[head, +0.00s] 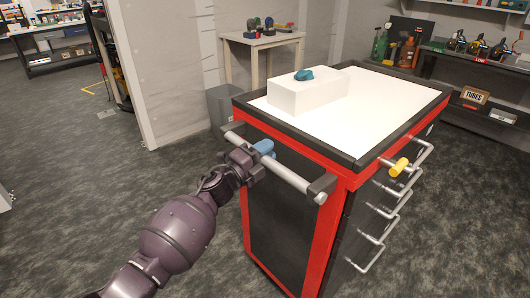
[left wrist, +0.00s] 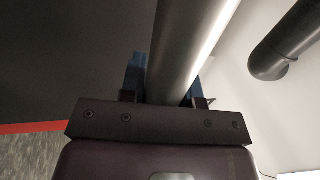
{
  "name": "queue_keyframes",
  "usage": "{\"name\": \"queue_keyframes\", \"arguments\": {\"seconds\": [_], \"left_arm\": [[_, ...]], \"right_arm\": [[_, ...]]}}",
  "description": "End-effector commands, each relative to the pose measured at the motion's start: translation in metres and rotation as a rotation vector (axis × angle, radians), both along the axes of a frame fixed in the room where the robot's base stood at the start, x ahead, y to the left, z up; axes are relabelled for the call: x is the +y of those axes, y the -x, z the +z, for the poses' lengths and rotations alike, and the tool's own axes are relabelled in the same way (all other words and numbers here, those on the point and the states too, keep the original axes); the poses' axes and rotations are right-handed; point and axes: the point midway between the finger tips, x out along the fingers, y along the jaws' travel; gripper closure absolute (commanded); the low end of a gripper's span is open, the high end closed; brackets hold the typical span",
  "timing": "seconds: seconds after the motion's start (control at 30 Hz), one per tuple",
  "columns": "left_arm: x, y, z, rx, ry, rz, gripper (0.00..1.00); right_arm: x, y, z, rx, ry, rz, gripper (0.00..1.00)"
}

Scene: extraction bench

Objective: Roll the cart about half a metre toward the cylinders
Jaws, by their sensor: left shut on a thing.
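The cart (head: 285,212) is a red and black cabinet with a white top and drawers with silver handles on its right side. A silver push bar (head: 292,178) runs along its near end. My left gripper (head: 258,152) is shut on this bar, left of its middle. In the left wrist view the bar (left wrist: 188,45) passes between the blue-padded fingers of the left gripper (left wrist: 165,80). Upright green (head: 381,46) and orange (head: 406,54) cylinder-like items stand beyond the cart, small and partly hidden. My right gripper is not in view.
A white box (head: 307,95) with a teal item (head: 304,75) on it rests on the cart. A grey bin (head: 222,106) and a small wooden table (head: 262,42) stand behind it. Dark shelving (head: 478,75) stands at the back right. Floor on the right is clear.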

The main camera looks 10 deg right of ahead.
Motion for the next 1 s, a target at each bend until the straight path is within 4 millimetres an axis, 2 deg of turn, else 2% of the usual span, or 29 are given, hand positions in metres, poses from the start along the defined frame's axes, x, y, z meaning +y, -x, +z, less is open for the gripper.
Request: {"name": "queue_keyframes", "arguments": {"seconds": [0.03,0.07,0.2,0.23,0.5,0.67,1.0], "left_arm": [[0.000,0.000,-0.001,0.001,-0.002,0.000,1.00],[0.000,0.000,-0.001,0.001,-0.002,0.001,0.69],[0.000,0.000,-0.001,0.001,-0.001,0.001,0.48],[0.000,0.000,-0.001,0.001,-0.001,0.001,0.45],[0.001,0.000,0.000,0.000,0.000,0.001,0.45],[0.010,0.005,-0.001,-0.001,-0.001,0.002,0.45],[0.057,0.034,-0.010,-0.003,-0.002,0.003,0.45]], "right_arm": [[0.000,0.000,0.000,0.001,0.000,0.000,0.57],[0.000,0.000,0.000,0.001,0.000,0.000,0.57],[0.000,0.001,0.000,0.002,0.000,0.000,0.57],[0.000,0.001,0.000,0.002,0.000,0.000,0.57],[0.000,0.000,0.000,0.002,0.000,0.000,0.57],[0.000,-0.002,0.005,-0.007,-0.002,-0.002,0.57],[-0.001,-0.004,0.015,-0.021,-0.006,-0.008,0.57]]}}
